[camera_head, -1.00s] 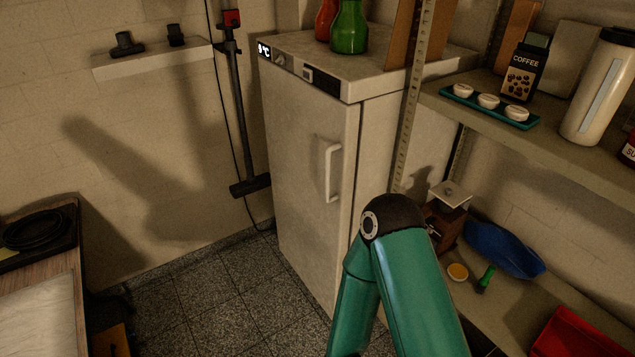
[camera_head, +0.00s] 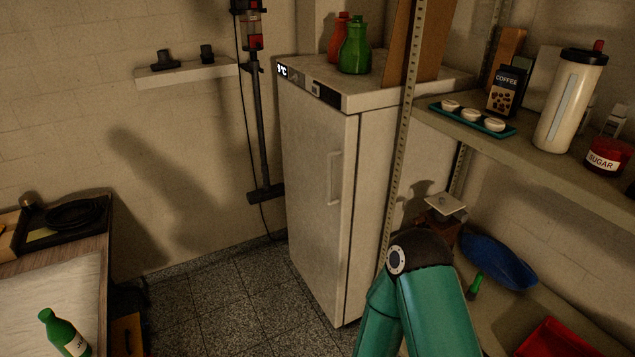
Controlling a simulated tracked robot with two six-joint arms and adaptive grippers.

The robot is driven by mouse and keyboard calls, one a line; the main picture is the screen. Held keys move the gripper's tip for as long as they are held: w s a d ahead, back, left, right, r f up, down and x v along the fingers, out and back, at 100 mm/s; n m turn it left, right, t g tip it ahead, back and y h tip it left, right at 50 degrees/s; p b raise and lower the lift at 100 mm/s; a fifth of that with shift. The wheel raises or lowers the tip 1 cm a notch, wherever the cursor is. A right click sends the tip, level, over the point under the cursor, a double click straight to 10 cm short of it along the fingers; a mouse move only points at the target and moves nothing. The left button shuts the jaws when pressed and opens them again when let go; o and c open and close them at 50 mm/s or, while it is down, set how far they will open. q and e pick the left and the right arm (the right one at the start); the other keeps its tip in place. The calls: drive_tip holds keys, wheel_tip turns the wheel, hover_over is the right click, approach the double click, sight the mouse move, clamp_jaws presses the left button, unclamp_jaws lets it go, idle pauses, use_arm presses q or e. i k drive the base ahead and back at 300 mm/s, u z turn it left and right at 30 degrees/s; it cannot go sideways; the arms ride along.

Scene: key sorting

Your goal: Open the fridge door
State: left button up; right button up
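The white fridge (camera_head: 318,180) stands against the back wall, right of the picture's middle. Its door is shut, and a vertical white handle (camera_head: 334,178) is on the door's right side. A small display on its top front edge reads a temperature in °C. My green arm, with a dark joint, comes up from the bottom in front of the fridge's lower right. Neither gripper shows in this view, and nothing is seen touching the handle.
A metal shelf rack at right holds a coffee pack (camera_head: 507,90), a teal tray of cups (camera_head: 473,118), a tall white tumbler (camera_head: 568,103) and a sugar jar (camera_head: 608,154). A table with a green bottle (camera_head: 63,332) is at left. Tiled floor (camera_head: 215,300) before the fridge is clear.

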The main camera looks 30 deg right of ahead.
sight(319, 140)
drive_tip(key=z, duration=0.15)
drive_tip(key=i, duration=0.9)
drive_tip(key=u, duration=0.05)
